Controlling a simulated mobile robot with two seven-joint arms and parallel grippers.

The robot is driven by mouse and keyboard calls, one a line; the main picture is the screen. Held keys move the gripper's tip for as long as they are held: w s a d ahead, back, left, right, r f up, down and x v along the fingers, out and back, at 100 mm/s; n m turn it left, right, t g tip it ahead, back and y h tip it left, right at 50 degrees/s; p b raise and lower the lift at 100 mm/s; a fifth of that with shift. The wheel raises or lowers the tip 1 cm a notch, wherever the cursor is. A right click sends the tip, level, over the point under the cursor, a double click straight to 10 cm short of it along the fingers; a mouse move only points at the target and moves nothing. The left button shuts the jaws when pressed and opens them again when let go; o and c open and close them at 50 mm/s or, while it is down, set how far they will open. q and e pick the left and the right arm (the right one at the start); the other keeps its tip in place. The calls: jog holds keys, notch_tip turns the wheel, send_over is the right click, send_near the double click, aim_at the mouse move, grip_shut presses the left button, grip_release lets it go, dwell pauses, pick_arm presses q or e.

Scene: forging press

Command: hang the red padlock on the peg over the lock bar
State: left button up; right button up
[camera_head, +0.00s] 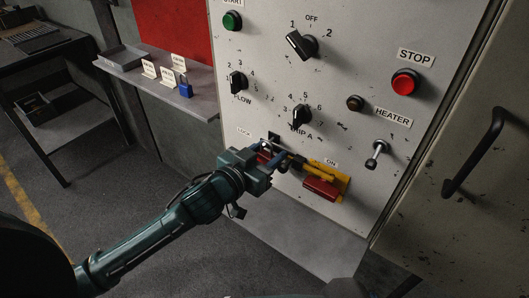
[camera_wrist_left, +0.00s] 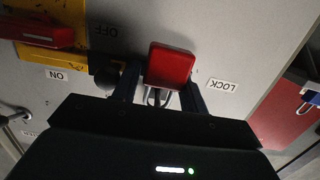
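The red padlock (camera_wrist_left: 172,64) shows in the left wrist view between and beyond my left gripper's fingers, its shackle toward the gripper. In the head view the padlock (camera_head: 264,157) is partly hidden by the gripper, close to the panel. My left gripper (camera_head: 270,153) is at the panel by the switch; its fingers in the wrist view (camera_wrist_left: 160,92) are spread, with gaps beside the shackle. The peg is hidden, so I cannot tell whether the shackle is around it. The yellow switch plate (camera_head: 342,183) carries a red handle (camera_head: 320,189) near the ON label. My right gripper is not in view.
The panel has black knobs (camera_head: 302,44), a red STOP button (camera_head: 405,82) and a toggle lever (camera_head: 377,153). A shelf (camera_head: 205,101) on the left holds a blue padlock (camera_head: 185,88) and small signs. A door handle (camera_head: 474,152) stands out at the right.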

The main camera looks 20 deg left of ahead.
pick_arm(q)
jog(key=shift+o, duration=0.4)
jog(key=shift+w+f, duration=0.15)
jog(key=shift+o, duration=0.2)
jog(key=shift+s+a+f, duration=0.15)
jog(key=shift+s+f, duration=0.05)
jog(key=shift+s, duration=0.2)
jog(key=b+v, duration=0.1)
jog(key=v, duration=1.1)
jog(key=shift+s+r+b, duration=0.3)
jog(key=shift+r+b, duration=0.1)
jog(key=shift+r, duration=0.05)
jog(key=shift+s+a, duration=0.1)
